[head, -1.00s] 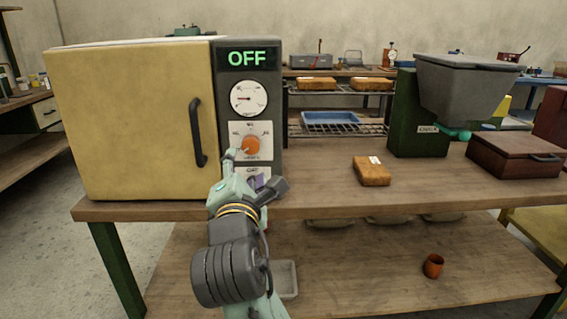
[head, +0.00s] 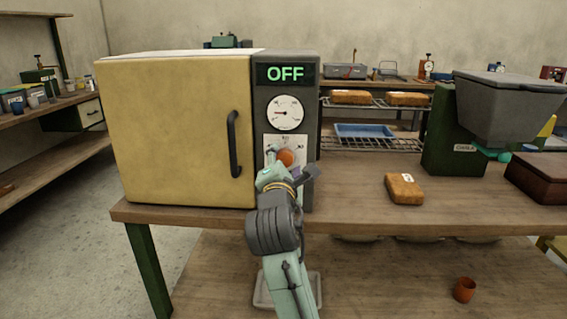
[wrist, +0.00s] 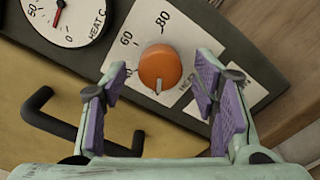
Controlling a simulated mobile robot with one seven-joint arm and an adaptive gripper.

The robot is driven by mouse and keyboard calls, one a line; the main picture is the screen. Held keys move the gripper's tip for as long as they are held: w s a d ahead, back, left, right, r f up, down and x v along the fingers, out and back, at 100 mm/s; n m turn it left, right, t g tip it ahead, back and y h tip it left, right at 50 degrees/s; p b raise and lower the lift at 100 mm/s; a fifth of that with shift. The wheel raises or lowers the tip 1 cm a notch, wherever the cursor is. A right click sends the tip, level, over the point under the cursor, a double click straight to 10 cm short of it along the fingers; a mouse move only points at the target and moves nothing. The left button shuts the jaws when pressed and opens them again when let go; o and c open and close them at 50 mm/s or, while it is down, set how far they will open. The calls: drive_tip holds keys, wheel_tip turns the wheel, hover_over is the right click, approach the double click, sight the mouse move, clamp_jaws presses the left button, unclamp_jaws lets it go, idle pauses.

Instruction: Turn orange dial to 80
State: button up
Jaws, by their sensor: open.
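The orange dial (wrist: 160,67) is on the oven's control panel. In the wrist view it is a round knob on a white plate, with the marks 60 and 80 above it and a pale pointer mark at its lower edge, turned away from both numbers. My gripper (wrist: 165,88) is open, its purple pads on either side of the dial's line and nearer the camera; no contact shows. In the head view the dial (head: 286,157) is partly hidden behind my gripper (head: 280,165). The oven display (head: 285,74) reads OFF.
The oven's yellow door (head: 180,130) is shut, with a dark handle (head: 234,145) beside the panel; the handle (wrist: 70,120) also shows in the wrist view. A round gauge (head: 285,113) is above the dial. A brown block (head: 404,188) lies on the bench to the right.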

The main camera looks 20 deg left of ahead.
drive_tip(key=shift+c, duration=0.4)
drive_tip(key=c, duration=1.1)
